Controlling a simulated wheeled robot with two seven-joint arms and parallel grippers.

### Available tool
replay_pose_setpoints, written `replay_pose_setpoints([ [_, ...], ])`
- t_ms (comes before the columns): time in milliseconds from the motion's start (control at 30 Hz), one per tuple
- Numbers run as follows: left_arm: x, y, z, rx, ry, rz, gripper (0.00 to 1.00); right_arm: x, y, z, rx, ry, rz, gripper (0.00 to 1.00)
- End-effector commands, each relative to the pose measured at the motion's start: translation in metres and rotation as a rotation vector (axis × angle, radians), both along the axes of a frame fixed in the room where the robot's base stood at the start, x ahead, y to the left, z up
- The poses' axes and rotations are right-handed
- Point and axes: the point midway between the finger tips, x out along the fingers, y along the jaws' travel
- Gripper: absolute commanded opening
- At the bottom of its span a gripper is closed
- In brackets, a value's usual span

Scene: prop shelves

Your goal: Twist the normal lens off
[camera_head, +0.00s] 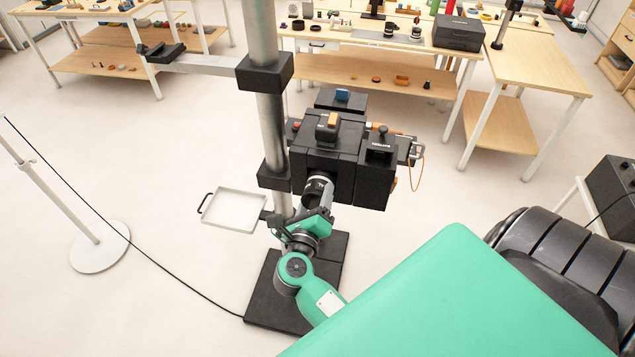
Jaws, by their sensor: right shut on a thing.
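The normal lens (320,182), a short dark cylinder with pale markings, sits at the lower front of the black camera body (325,158). The camera is mounted on a thick grey upright column (263,30). My right gripper (316,196) reaches up from below and is shut on the lens, with its grey fingers around the front part. The lens touches the camera body or lies very close to it; I cannot tell whether it is still seated in the mount. The fingers hide the lens front. My left gripper is not in view.
A white tray (234,209) with a handle sits left of the column, beside my right wrist. The column stands on a black base (262,302). A black cable crosses the floor at left. Wooden tables with props (375,72) stand behind. Open floor lies on both sides.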

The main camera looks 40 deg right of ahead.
Motion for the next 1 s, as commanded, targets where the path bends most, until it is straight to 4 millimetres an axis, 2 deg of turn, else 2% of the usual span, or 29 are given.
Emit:
replay_pose_setpoints([
  [233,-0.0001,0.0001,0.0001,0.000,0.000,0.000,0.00,0.0003,-0.0010,0.0007,-0.011,0.011,-0.001,0.33],
  [567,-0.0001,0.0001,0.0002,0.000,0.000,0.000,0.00,0.0007,-0.0012,0.0006,-0.165,0.191,-0.002,0.33],
  [1000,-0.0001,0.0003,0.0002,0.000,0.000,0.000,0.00,0.0008,-0.0014,0.0008,-0.175,0.202,-0.002,0.33],
])
